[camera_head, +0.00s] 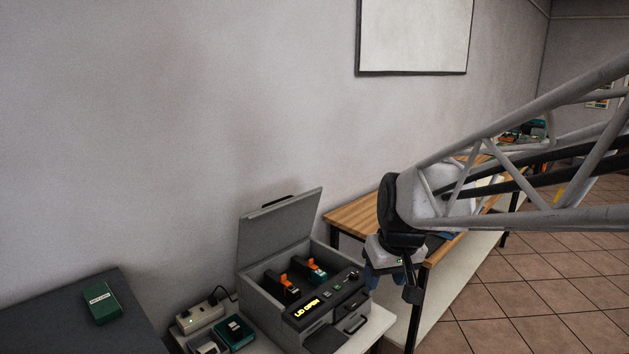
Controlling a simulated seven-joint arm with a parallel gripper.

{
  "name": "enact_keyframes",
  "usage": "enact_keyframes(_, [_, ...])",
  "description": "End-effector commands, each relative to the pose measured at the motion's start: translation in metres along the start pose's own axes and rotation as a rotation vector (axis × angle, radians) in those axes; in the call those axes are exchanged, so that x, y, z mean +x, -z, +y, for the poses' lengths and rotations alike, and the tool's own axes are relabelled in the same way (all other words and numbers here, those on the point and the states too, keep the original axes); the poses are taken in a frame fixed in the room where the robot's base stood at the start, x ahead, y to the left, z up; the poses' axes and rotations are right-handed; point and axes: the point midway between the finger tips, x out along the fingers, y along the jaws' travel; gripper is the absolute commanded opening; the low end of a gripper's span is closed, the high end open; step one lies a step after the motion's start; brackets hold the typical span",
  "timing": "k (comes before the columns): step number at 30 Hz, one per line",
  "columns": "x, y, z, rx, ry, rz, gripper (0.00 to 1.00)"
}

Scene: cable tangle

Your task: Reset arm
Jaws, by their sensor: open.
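My gripper (391,284) hangs at the end of my white lattice arm, which reaches in from the right. It is open, and I see nothing held in it. It is in front of the wooden table and to the right of a grey machine (262,296). The machine's lid (279,222) stands raised, and its yellow display (307,308) reads as lid open. Inside are two dark and teal units with orange parts (285,281). Part of the table behind my gripper is hidden.
A green box (101,301) lies on a dark surface (60,325) at the left. A power strip (200,316) with a plug and a teal-topped block (234,332) sit left of the machine. A wooden table (352,219) stands behind. Tiled floor (500,300) is open at right.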

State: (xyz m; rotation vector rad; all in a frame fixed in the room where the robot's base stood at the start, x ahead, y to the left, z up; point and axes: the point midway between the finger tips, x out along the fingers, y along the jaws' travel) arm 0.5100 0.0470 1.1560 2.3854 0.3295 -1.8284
Motion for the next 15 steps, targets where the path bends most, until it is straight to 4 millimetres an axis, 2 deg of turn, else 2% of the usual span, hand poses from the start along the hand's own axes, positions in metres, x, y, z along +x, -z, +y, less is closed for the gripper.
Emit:
enact_keyframes(3, [-0.011, -0.029, 0.002, 0.033, -0.014, -0.004, 0.51])
enact_keyframes(15, [-0.032, -0.123, 0.004, 0.149, -0.063, -0.019, 0.51])
